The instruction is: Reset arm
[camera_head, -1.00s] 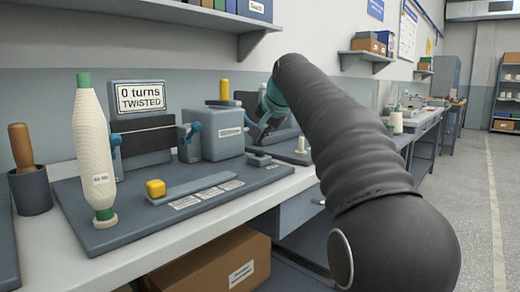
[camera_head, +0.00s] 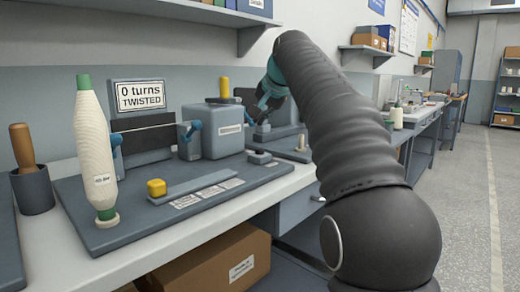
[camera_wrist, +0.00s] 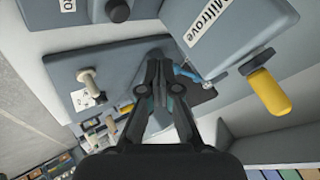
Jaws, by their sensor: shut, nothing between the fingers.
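My gripper (camera_head: 262,118) hangs at the end of my dark arm, over the back part of the bench, just right of the grey machine box (camera_head: 213,131). In the wrist view my gripper (camera_wrist: 158,68) has its fingers together with nothing between them. The grey box (camera_wrist: 230,40) with its label and yellow knob (camera_wrist: 266,92) lies to the right there. A grey plate (camera_wrist: 75,62) with a small pale peg lies below and to the left. In the head view the fingertips are small and partly dark against the bench.
A sign reading "0 turns TWISTED" (camera_head: 141,95) stands behind. A shelf (camera_head: 215,22) hangs above; open floor lies right.

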